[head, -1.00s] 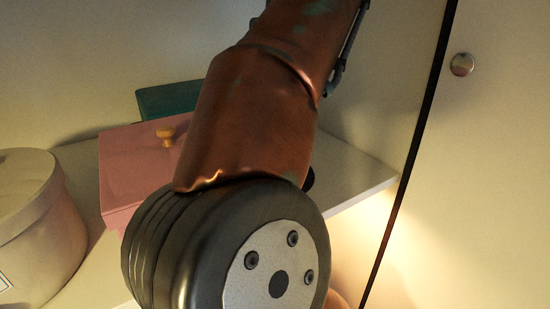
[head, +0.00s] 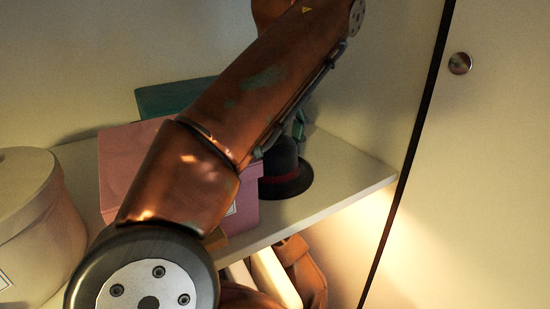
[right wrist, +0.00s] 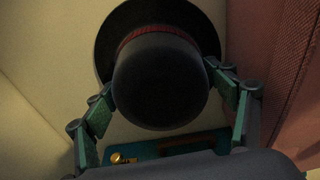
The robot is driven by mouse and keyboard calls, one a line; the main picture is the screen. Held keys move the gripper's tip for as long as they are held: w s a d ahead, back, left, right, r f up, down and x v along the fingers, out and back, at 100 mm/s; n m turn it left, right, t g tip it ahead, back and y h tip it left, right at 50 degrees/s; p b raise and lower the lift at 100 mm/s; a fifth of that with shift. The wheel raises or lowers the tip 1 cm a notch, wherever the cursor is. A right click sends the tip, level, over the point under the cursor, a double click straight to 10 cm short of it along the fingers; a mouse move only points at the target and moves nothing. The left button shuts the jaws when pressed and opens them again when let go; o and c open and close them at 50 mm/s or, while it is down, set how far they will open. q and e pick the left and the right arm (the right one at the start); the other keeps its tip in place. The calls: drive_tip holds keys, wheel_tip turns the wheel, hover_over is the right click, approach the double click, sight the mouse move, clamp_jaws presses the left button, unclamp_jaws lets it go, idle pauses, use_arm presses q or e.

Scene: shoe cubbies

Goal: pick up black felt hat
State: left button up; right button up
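The black felt hat (head: 287,178), with a dark red band, sits brim down on the shelf at the right of the pink box; my arm hides part of it. In the right wrist view the hat (right wrist: 160,85) fills the middle, crown facing the camera. My right gripper (right wrist: 160,80) is open, its green fingers on either side of the crown, close to it; I cannot tell whether they touch it. In the head view only a little of this gripper (head: 299,126) shows, just above the hat. My left gripper is not in view.
The pink box (head: 118,165) stands close left of the hat, with a teal box (head: 160,98) behind it. A round cream box (head: 30,225) is at the far left. The shelf's front edge (head: 345,200) is bare at the right. Brown leather items (head: 303,270) are below.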

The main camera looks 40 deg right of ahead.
drive_tip(key=shift+w, duration=0.1)
drive_tip(key=c, duration=1.1)
drive_tip(key=shift+c, duration=0.2)
drive_tip(key=shift+r, duration=0.15)
